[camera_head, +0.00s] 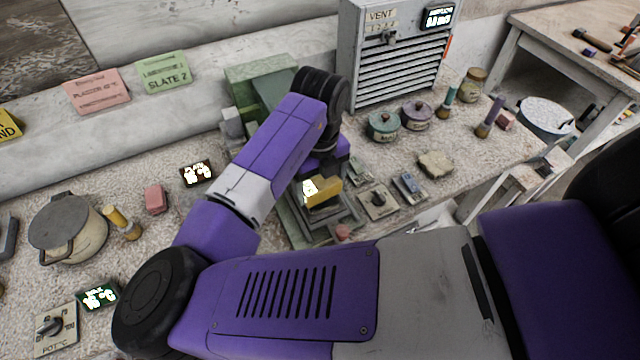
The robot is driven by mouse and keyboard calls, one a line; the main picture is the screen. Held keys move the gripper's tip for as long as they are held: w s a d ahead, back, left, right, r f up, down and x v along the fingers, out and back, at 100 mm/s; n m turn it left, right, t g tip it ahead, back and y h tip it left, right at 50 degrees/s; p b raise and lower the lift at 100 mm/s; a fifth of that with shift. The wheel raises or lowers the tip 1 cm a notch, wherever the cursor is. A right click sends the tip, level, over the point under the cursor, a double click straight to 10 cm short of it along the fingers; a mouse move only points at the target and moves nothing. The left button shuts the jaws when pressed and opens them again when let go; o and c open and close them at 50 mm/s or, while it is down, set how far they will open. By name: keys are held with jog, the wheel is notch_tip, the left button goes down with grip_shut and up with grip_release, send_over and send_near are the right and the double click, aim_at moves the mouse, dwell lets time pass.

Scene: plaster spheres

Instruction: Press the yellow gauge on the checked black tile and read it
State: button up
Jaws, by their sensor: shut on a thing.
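The yellow gauge (325,191) is in the middle of the head view, with a small lit face on its left side that is too small to read. My purple arm reaches over from the right and bends down behind it. My gripper (336,176) is shut on the gauge, its fingers mostly hidden by the arm. The gauge is just above or touching a grey stepped block (325,222); I cannot tell which. I cannot make out a checked black tile; my arm covers much of this area.
A grey vent box (395,75) stands behind on the right. A lidded pot (68,232) stands at the left.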

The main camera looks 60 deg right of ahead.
jog(key=shift+s+f, duration=0.1)
dwell(0.3)
jog(key=shift+r+p, duration=2.65)
jog(key=shift+r, duration=0.95)
jog(key=shift+f, duration=0.1)
